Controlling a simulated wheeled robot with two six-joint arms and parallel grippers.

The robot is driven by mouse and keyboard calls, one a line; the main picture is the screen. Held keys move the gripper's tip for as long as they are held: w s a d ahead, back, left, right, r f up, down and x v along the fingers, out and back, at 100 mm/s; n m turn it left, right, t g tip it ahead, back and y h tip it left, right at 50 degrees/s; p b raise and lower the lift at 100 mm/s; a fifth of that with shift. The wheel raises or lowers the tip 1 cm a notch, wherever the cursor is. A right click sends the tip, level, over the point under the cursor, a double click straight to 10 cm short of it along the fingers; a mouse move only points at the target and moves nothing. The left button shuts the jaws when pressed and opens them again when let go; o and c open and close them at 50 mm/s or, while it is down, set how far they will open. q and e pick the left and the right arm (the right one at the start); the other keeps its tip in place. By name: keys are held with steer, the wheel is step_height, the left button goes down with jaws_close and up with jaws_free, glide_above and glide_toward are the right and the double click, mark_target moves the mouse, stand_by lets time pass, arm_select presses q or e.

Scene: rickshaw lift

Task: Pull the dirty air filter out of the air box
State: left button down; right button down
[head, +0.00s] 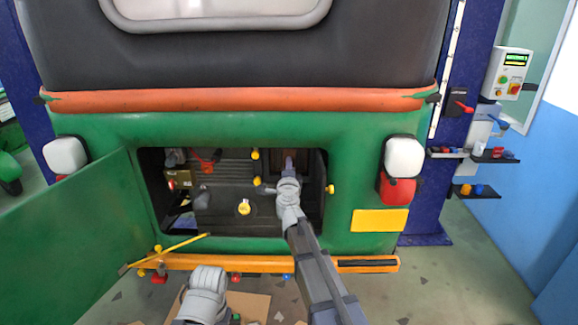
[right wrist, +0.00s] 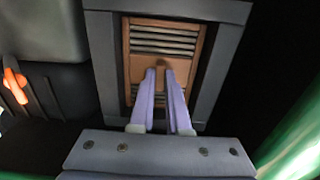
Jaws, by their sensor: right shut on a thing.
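The dirty air filter (right wrist: 165,38) is a brown framed panel with grey pleats. It sits inside the dark grey frame of the air box (right wrist: 103,62) in the right wrist view. In the head view my right gripper (head: 289,164) reaches into the right part of the open engine bay and hides much of the air box.
The green rickshaw's bay door (head: 75,225) stands open at left. An orange bumper (head: 215,262) runs below the bay. A yellow rod (head: 165,250) slants near the bay's lower left. A yellow-capped part (head: 244,207) lies left of my right arm. Blue lift posts (head: 466,120) flank the vehicle.

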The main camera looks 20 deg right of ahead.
steer(key=shift+s, duration=0.1)
steer(key=v, duration=0.7)
stand_by(0.9)
steer(key=shift+r, duration=0.1)
steer(key=shift+v, duration=2.4)
